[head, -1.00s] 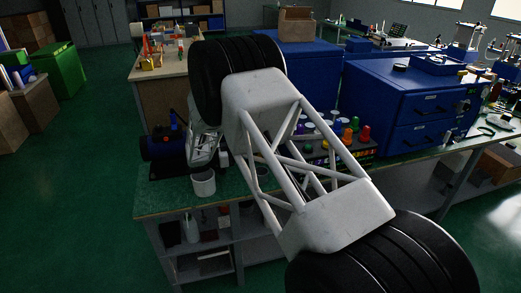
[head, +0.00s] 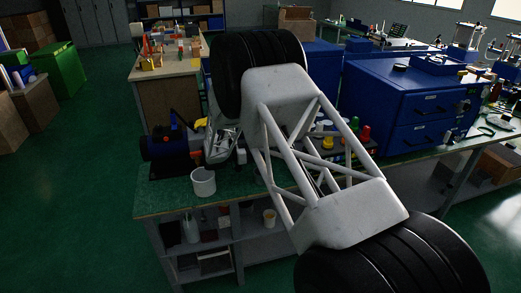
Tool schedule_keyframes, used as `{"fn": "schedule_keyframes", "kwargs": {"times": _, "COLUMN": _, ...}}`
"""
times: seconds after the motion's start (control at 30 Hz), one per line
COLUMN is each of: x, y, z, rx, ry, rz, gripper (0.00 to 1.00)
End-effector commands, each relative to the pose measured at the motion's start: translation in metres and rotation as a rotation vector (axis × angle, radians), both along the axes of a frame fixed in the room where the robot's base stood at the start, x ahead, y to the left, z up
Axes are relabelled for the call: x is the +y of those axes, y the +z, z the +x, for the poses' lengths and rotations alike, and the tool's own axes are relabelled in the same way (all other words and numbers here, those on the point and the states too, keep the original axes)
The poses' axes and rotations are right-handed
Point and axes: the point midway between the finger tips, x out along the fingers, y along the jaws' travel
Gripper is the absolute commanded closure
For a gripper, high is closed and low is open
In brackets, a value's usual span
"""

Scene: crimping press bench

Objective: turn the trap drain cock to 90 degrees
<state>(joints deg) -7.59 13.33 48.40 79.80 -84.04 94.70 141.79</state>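A blue cylindrical unit (head: 165,147) lies on a dark base at the left end of the green bench. A blue upright fitting stands on top of it, and a yellow part (head: 201,123) and a small orange part (head: 197,154) show at its right. I cannot tell which part is the trap drain cock or what angle it has. My gripper (head: 218,154) points down just right of the blue unit, above and behind a white cup. My arm partly hides it, and its fingers are too small and dark to tell open from shut.
The white cup (head: 203,182) stands near the bench's front edge. Coloured knobs or caps, among them a red one (head: 365,133), stand right of my arm. Blue drawer cabinets (head: 405,105) fill the back right. Bare green bench top (head: 160,200) shows at the front left.

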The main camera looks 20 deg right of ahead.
Motion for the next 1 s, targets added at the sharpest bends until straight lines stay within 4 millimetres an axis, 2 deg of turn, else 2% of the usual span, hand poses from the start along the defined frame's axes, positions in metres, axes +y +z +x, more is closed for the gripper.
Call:
{"fn": "schedule_keyframes", "kwargs": {"times": 0.13, "x": -0.0081, "y": 0.0001, "z": -0.0002, "rx": 0.0, "ry": -0.001, "rz": -0.001, "gripper": 0.58}}
{"fn": "schedule_keyframes", "kwargs": {"times": 0.43, "x": -0.0092, "y": 0.0, "z": -0.0001, "rx": 0.0, "ry": 0.0, "rz": 0.0, "gripper": 0.58}}
{"fn": "schedule_keyframes", "kwargs": {"times": 0.47, "x": -0.0092, "y": 0.0, "z": -0.0001, "rx": 0.0, "ry": 0.0, "rz": 0.0, "gripper": 0.6}}
{"fn": "schedule_keyframes", "kwargs": {"times": 0.73, "x": -0.009, "y": 0.0, "z": -0.0001, "rx": 0.0, "ry": 0.0, "rz": 0.0, "gripper": 1.0}}
{"fn": "schedule_keyframes", "kwargs": {"times": 1.0, "x": -0.0089, "y": 0.0, "z": -0.0002, "rx": 0.0, "ry": 0.011, "rz": 0.0, "gripper": 1.0}}
